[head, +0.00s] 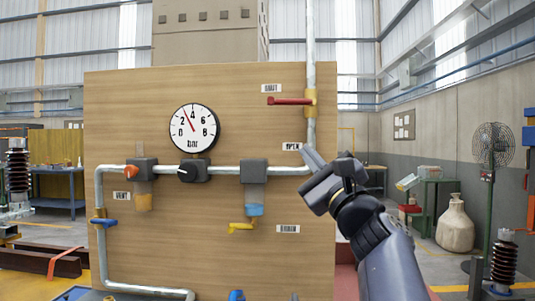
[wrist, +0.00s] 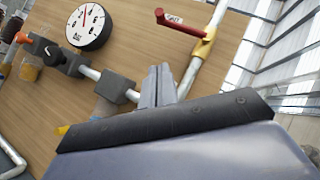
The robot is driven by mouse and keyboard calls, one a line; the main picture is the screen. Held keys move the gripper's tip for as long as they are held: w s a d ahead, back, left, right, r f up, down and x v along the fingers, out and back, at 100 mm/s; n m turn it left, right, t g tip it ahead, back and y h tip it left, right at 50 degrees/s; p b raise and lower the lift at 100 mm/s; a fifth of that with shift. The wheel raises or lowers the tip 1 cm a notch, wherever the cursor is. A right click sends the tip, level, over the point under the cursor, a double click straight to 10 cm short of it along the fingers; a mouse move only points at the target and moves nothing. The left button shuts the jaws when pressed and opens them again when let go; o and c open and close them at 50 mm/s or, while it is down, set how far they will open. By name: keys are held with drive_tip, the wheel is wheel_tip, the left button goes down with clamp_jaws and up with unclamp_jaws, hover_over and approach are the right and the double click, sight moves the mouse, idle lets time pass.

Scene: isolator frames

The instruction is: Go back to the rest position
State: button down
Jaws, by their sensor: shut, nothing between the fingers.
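My gripper (head: 311,158) is shut and empty at the right part of a wooden panel, in front of the vertical pipe below the OPEN label. In the wrist view the closed fingers (wrist: 158,85) point up toward the pipe. A red lever (head: 288,101) on a brass valve (head: 310,103) lies horizontal, level with the SHUT label (head: 271,88). It also shows in the wrist view (wrist: 180,23). I cannot tell if the fingers touch the pipe. The pressure gauge (head: 194,129) has its red needle between 2 and 4 bar.
The panel (head: 180,240) carries a blue lever (head: 103,222), a yellow lever (head: 240,227) and grey pipe fittings. A blue table (head: 60,203) stands at left.

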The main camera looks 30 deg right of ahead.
idle(0.4)
drive_tip(key=w+r+n+g+y+p, duration=0.1)
drive_tip(key=w+r+n+y+p, duration=0.1)
drive_tip(key=w+r+p, duration=0.4)
drive_tip(key=w+n+p, duration=0.1)
drive_tip(key=w+p, duration=0.1)
drive_tip(key=p, duration=0.1)
drive_tip(key=shift+d+r+n+g, duration=0.15)
drive_tip(key=shift+d+n+g, duration=0.15)
drive_tip(key=shift+d+n, duration=0.1)
drive_tip(key=n+g+y+p, duration=0.1)
drive_tip(key=n+p, duration=0.1)
drive_tip(key=p, duration=0.3)
drive_tip(key=shift+s+n+g+y+p, duration=0.1)
drive_tip(key=shift+n+g+y+p, duration=0.2)
drive_tip(key=shift+g+y+p, duration=0.1)
drive_tip(key=shift+s+d+f+n+g+p, duration=0.25)
drive_tip(key=shift+d+f+n+g+p, duration=0.45)
drive_tip(key=shift+p, duration=0.5)
drive_tip(key=shift+s+d+f+n+g+p, duration=0.2)
drive_tip(key=shift+n+g+p, duration=0.3)
drive_tip(key=shift+n+p, duration=0.55)
drive_tip(key=shift+a+m, duration=0.1)
drive_tip(key=shift+m, duration=0.15)
